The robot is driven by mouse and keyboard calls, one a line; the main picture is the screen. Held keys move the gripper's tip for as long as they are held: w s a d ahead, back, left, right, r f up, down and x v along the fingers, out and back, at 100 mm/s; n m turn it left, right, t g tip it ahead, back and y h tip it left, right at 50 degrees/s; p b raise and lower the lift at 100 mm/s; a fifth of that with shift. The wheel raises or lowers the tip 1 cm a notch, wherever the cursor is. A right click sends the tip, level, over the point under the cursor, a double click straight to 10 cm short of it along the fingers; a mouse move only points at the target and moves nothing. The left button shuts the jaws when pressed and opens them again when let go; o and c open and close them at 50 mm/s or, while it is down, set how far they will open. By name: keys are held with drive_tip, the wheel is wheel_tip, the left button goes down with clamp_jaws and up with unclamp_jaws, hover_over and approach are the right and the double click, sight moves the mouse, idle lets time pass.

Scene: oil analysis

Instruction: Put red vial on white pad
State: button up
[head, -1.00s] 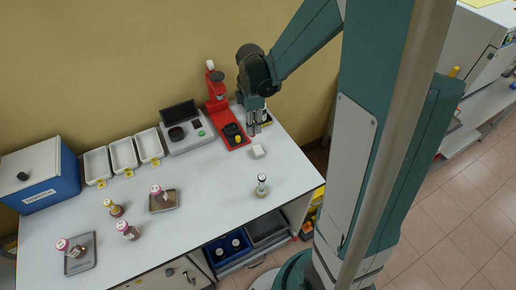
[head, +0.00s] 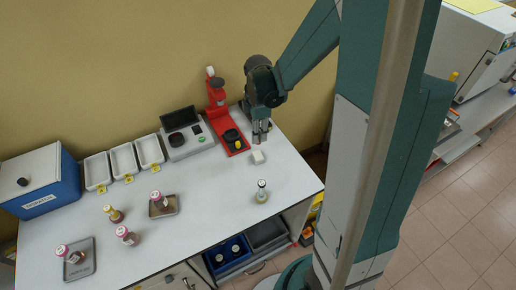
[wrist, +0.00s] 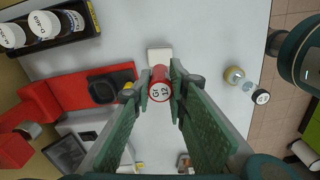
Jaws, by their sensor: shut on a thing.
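My gripper (wrist: 161,80) is shut on the red vial (wrist: 160,90), which shows its red-rimmed cap with a white label marked "GH 12" between the fingers in the wrist view. In the head view my gripper (head: 261,142) is just behind and above the white pad (head: 258,157); the vial is hard to make out there. The pad is a small white block on the bench. In the wrist view the pad (wrist: 160,55) shows just beyond the vial. Whether the vial's bottom touches anything is hidden.
A red stand (head: 226,125) is left of my gripper. Several other vials, a metal tray (head: 80,270) and white trays (head: 123,160) are farther left. Bench around the pad is mostly clear.

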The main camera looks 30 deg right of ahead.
drive_tip(key=shift+f, duration=1.95)
drive_tip(key=shift+f, duration=0.15)
drive_tip(key=shift+f, duration=1.9)
drive_tip(key=shift+f, duration=0.15)
drive_tip(key=o, duration=0.4)
drive_tip(key=shift+c, duration=0.2)
drive_tip(key=o, duration=0.4)
drive_tip(key=shift+r, duration=0.25)
